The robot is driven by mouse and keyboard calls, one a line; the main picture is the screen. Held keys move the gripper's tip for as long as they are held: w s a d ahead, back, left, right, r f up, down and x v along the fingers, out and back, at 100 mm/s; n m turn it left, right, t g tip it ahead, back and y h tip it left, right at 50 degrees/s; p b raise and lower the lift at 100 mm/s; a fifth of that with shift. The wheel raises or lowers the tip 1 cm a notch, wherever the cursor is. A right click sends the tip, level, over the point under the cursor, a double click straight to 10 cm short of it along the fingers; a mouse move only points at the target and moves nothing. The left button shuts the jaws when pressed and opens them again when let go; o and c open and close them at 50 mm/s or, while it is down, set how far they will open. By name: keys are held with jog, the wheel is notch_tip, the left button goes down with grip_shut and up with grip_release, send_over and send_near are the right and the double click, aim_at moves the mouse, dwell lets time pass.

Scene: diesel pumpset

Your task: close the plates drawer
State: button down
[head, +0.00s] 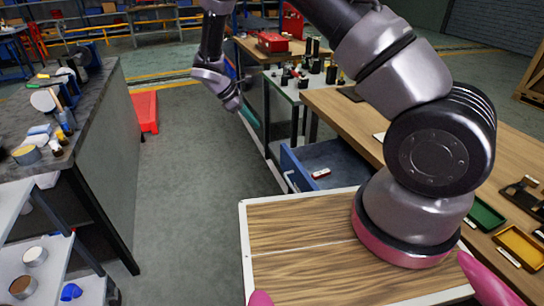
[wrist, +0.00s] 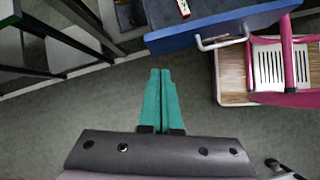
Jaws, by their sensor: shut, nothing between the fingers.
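A blue drawer (head: 296,170) stands pulled out from under the wooden workbench at the centre of the head view. A pale handle is on its front, and a small red and white item lies inside. No label naming its contents is readable. In the wrist view the drawer front (wrist: 225,24) and its handle (wrist: 222,42) are at the upper right. My gripper (wrist: 160,72) has teal fingers, shut together and empty, over the floor in front of the drawer and apart from it. In the head view my gripper (head: 250,122) is beyond the drawer, up and left of it.
The wooden workbench (head: 350,112) runs along the right, with a green tray (head: 486,214) and a yellow tray (head: 520,246) on it. A grey bench (head: 100,125) and a shelf rack (head: 28,245) stand left. The floor aisle (head: 190,150) between is clear.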

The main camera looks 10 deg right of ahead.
notch_tip(320, 180, down, 10)
jog(key=a+n+t+h, duration=0.1)
jog(key=a+n+h, duration=0.1)
jog(key=a+n, duration=0.15)
send_near(282, 160)
notch_tip(282, 160, down, 5)
jog(key=d, duration=0.3)
jog(key=shift+w+d+r+n, duration=0.1)
jog(key=shift+w+d+n, duration=0.3)
jog(key=shift+w, duration=0.2)
jog(key=shift+d, duration=0.1)
jog(key=w+d, duration=0.1)
jog(key=d, duration=0.7)
jog(key=w+d, duration=0.2)
jog(key=d, duration=0.6)
jog(key=w+d, duration=0.2)
jog(key=d, duration=0.6)
jog(key=shift+d, duration=0.25)
